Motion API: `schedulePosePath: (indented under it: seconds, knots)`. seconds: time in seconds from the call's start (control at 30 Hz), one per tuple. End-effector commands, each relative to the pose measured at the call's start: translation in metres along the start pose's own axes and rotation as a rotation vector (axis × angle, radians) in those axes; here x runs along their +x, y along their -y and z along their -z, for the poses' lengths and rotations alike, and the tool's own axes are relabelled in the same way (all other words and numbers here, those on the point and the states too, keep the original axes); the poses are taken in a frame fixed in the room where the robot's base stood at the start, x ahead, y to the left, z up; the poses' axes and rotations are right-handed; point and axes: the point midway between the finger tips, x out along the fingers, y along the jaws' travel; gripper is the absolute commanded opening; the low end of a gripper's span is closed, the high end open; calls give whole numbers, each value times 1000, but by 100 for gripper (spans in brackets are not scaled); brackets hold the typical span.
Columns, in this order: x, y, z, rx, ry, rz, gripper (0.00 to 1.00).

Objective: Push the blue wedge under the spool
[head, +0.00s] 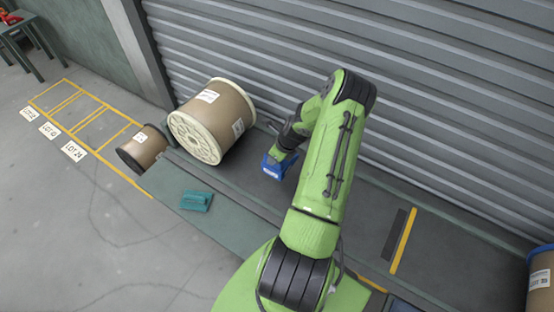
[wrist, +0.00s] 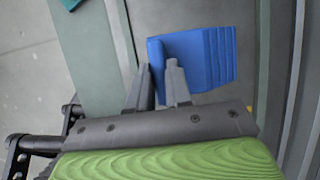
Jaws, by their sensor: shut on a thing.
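The blue wedge (head: 272,168) sits low on the dark strip of floor in front of the shutter. My gripper (head: 283,155) reaches down to it from the upper right and is shut on it. In the wrist view the two fingertips (wrist: 160,76) close on the wedge's upright plate, and its stepped blue body (wrist: 208,56) extends to the right. The large spool (head: 214,118), brown with cream flanges, lies on its side to the left of the wedge. A gap of bare floor shows between them. The spool is out of the wrist view.
A teal wedge (head: 196,201) lies on the green strip in front of the spool. A smaller spool (head: 143,147) is at the left, and another spool (head: 541,284) at the far right. The ribbed shutter (head: 440,120) closes off the back.

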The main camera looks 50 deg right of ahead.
Motion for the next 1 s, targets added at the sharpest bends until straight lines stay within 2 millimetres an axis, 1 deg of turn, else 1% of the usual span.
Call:
schedulePosePath:
  seconds: [0.5, 0.7, 0.83, 1.0]
  knots:
    - [72, 1, 30, 0, 2, 2, 0]
    - [97, 0, 40, -1, 1, 2, 0]
    - [103, 1, 42, -2, 2, 2, 0]
    - [102, 1, 42, -2, 2, 2, 0]
